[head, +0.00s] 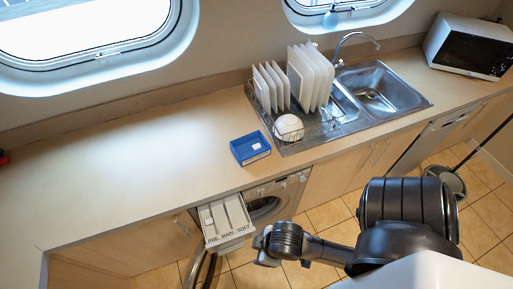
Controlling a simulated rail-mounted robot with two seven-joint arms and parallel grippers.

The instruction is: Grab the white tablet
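A small white block (256,147), which looks like the white tablet, lies in a blue open box (238,155) on the counter, left of the sink. My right gripper (261,246) is below and in front of the counter, beside the pulled-out washing machine drawer (231,237). It is well apart from the blue box. Its fingers are small and partly hidden by the wrist, so whether it is open or shut is unclear. My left gripper is not in view.
The drawer is marked PRE, MAIN, SOFT. The washing machine door (203,268) stands open. A dish rack (290,100) with plates and a bowl (289,128) is right of the box, beside the sink (374,88). The counter's left part (120,160) is clear.

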